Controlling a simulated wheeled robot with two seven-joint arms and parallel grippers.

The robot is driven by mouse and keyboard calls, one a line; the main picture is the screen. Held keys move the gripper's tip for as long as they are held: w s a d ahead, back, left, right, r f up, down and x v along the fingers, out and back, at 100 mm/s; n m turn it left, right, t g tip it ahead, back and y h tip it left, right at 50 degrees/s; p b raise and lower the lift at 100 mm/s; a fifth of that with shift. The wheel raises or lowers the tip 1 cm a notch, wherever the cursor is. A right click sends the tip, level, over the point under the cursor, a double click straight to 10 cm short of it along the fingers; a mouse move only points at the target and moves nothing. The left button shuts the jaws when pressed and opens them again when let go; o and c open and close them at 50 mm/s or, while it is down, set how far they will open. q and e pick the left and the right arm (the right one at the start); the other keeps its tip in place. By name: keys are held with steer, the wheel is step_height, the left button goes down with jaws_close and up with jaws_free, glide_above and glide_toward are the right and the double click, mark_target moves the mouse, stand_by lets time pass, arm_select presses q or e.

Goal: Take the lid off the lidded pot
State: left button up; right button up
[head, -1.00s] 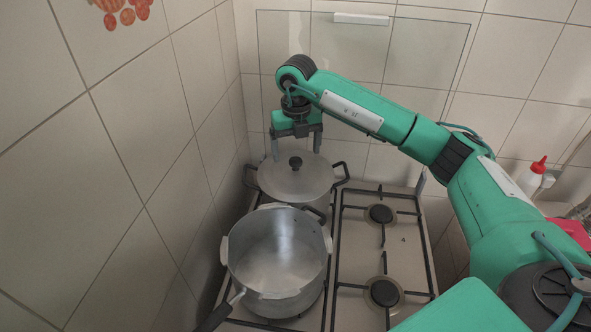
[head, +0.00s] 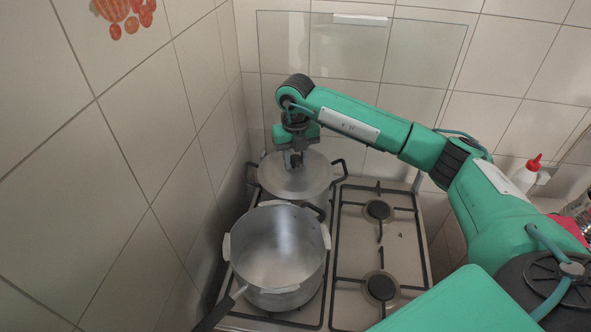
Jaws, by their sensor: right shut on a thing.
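The lidded pot stands on the back left burner, with black side handles (head: 340,172). Its grey metal lid (head: 308,181) lies flat on top of it. My right gripper (head: 293,163) is over the middle of the lid, pointing down, and is shut on the lid's black knob, which the fingers hide. I cannot see a gap between the lid and the pot's rim. My left gripper is not in view.
An open metal pot (head: 282,292) with a long dark handle stands on the front left burner, close in front of the lidded pot. The right burners (head: 381,288) are bare. Tiled walls (head: 130,180) rise close at the left and back. A white bottle with a red cap (head: 526,174) stands at the right.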

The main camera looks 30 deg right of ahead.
steer(key=shift+f, duration=0.1)
steer(key=shift+w+r+b, duration=0.1)
steer(key=shift+r+b, duration=0.25)
steer(key=shift+r, duration=0.25)
step_height(320, 180, up, 10)
steer(key=b, duration=0.4)
step_height(320, 180, up, 9)
glide_above(295, 158)
steer(key=shift+f, duration=0.2)
